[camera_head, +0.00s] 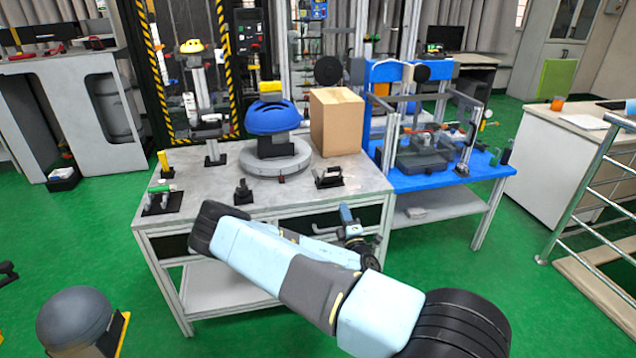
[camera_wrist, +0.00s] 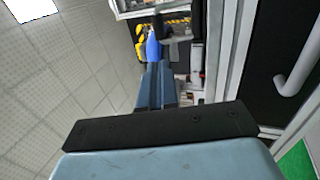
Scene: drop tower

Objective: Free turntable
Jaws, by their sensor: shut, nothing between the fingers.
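The turntable (camera_head: 275,160) is a round grey disc on the grey workbench. A dark stand with a blue helmet-shaped piece (camera_head: 272,117) rests on it. A small red spot shows at the disc's front edge. A brown cardboard box (camera_head: 337,122) stands upright at the disc's right side; I cannot tell whether they touch. My gripper (camera_head: 346,213) is near the bench's front right edge, apart from the turntable and box. In the wrist view my gripper (camera_wrist: 157,88) has its fingers together and empty. A blue piece (camera_wrist: 153,46) shows beyond them; the turntable is not clear there.
A clamp on a black base (camera_head: 327,178) and a small black fixture (camera_head: 242,192) stand along the bench front. A green-handled tool (camera_head: 163,198) lies at the left. A blue table (camera_head: 478,167) with equipment adjoins on the right. A robot-like stand (camera_head: 203,105) rises at the bench's back left.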

